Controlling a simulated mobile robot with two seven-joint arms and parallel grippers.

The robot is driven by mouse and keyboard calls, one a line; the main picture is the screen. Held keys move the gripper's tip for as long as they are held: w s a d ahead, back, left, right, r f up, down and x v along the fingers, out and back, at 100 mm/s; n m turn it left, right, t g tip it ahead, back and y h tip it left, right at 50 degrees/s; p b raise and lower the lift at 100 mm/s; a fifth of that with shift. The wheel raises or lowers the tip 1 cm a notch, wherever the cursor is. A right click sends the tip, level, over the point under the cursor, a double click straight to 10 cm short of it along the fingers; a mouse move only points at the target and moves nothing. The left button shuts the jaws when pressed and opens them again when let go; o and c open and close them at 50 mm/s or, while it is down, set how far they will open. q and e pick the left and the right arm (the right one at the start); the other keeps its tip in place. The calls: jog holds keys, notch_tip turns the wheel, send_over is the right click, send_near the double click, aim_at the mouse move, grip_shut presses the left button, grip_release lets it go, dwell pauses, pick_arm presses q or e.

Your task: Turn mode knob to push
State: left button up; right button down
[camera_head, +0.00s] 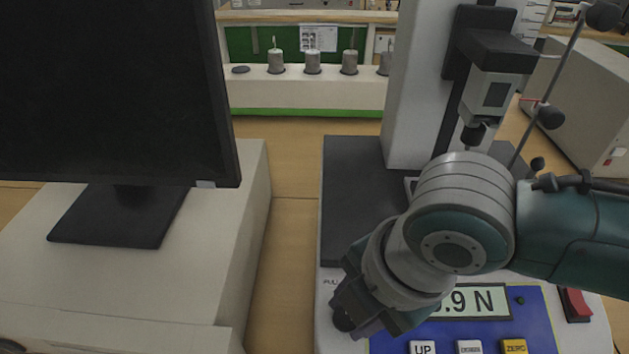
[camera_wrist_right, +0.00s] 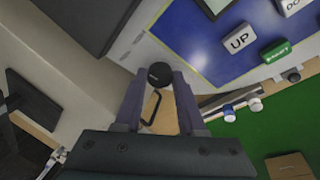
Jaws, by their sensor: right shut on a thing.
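The black mode knob (camera_head: 343,321) is on the left of the force tester's front panel, mostly covered by my right gripper (camera_head: 352,312). A "PUL..." label (camera_head: 330,283) shows above it, partly covered. In the right wrist view the round knob (camera_wrist_right: 160,75) sits between the fingertips of my right gripper (camera_wrist_right: 161,78), which is shut on it. The knob's pointing direction cannot be read. My left gripper is not in view.
The blue panel (camera_head: 545,300) has a display partly hidden by my arm, with UP (camera_head: 422,347) and ZERO (camera_head: 514,346) buttons below. A red switch (camera_head: 575,303) is at right. A monitor (camera_head: 110,90) stands left. The tester's column (camera_head: 412,90) rises behind.

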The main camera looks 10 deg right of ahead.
jog(key=m+p, duration=0.1)
jog(key=m+t+p, duration=0.1)
jog(key=m, duration=0.1)
jog(key=shift+s+r+m, duration=0.15)
jog(key=shift+m, duration=0.15)
jog(key=shift+m+t+p, duration=0.3)
jog(key=shift+m+p, duration=0.55)
jog(key=shift+m, duration=0.45)
jog(key=shift+f, duration=0.2)
jog(key=c, duration=0.5)
grip_release()
